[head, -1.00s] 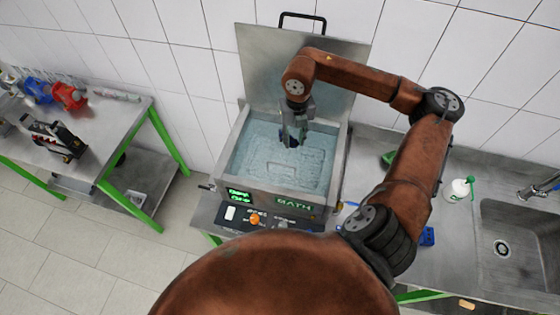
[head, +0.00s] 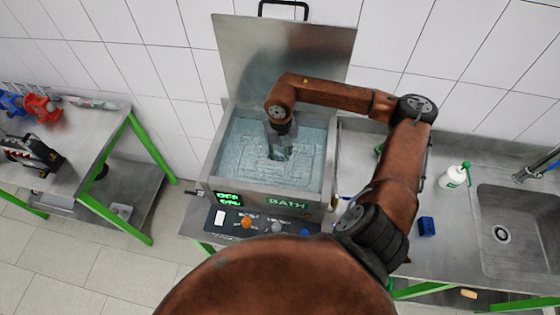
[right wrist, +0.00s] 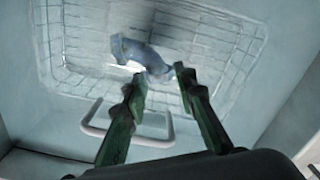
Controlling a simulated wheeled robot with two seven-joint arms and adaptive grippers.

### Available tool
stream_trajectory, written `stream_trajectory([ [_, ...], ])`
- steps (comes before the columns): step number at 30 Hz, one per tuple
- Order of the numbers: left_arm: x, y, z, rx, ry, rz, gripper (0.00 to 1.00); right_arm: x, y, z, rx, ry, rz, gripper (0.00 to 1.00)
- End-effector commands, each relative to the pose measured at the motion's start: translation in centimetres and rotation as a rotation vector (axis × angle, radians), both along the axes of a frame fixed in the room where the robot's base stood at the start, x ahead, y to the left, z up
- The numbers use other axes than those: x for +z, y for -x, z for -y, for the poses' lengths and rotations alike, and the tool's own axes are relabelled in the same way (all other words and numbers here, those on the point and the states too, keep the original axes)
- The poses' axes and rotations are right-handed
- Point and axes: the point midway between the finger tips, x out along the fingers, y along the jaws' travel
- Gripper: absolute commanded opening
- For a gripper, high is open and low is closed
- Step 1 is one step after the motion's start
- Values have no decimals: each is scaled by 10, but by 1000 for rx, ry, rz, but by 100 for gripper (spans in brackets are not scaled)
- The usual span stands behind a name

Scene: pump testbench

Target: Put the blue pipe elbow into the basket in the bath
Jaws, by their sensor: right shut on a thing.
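The bath (head: 329,180) is an open steel tank of clear bluish water with its lid raised. The wire basket (head: 240,170) lies under the water; its mesh (right wrist: 215,45) and pale handle (right wrist: 130,138) show in the right wrist view. My right gripper (head: 279,152) reaches down into the bath above the basket. In the right wrist view the right gripper (right wrist: 158,78) is shut on the blue pipe elbow (right wrist: 135,52), which is at the fingertips over the mesh. Whether the elbow touches the basket is unclear. My left gripper is out of view.
The raised lid (head: 285,60) stands behind the bath. The control panel (head: 262,222) is at its front. To the right are a blue block (head: 426,226), a white bottle (head: 453,176) and a sink (head: 520,225). A side table (head: 95,130) stands at left.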

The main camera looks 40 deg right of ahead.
Motion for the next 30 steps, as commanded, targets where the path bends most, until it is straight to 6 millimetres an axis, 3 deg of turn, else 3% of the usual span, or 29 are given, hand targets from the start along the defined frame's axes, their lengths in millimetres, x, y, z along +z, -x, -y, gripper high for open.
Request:
stream_trajectory([
  [10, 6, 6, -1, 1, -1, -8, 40, -38, 1, -1, 0, -2, -2, 0],
  [21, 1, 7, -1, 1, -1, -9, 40, -44, 0, 0, 1, 0, 0, 0],
  [22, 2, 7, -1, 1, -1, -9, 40, -44, 0, 0, 1, 0, -1, 27],
  [30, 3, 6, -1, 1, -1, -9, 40, -43, 0, 0, 1, 0, 0, 43],
])
